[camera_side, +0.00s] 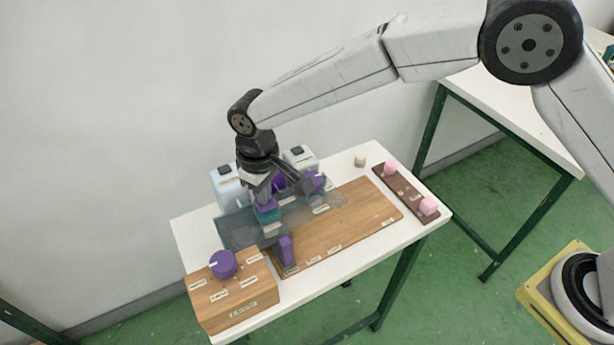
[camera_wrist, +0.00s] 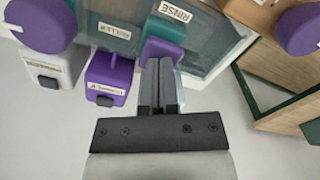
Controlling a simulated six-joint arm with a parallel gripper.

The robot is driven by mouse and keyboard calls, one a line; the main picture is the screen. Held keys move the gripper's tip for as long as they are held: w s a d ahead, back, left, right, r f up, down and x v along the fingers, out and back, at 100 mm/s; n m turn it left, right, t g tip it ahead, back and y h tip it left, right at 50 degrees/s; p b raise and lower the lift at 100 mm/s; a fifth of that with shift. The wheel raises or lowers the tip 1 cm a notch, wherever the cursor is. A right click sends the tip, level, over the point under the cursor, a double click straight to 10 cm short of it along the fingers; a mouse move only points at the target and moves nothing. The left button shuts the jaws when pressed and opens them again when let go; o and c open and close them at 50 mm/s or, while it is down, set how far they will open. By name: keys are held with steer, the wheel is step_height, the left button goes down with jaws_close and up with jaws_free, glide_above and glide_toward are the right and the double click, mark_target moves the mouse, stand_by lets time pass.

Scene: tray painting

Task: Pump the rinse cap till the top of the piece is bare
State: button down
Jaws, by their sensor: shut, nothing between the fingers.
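The teal rinse cap (camera_wrist: 163,28), labelled RINSE, is in the upper middle of the wrist view. In the side view a teal block (camera_side: 268,214) shows just under my gripper (camera_side: 265,200).
A clear grey-green panel (camera_side: 236,229) lies around the teal block. A wooden box (camera_side: 240,301) with a purple knob (camera_side: 222,263) stands front left. Two pale containers (camera_side: 228,190) stand behind. A brown strip (camera_side: 408,192) with pink cubes is at right. The wooden board (camera_side: 365,215) has free room.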

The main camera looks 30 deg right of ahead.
steer(key=shift+r, duration=1.7)
steer(key=shift+f, duration=2.15)
steer(key=shift+r, duration=0.2)
stand_by(0.5)
steer(key=shift+r, duration=2)
steer(key=shift+r, duration=0.1)
steer(key=shift+r, duration=2.4)
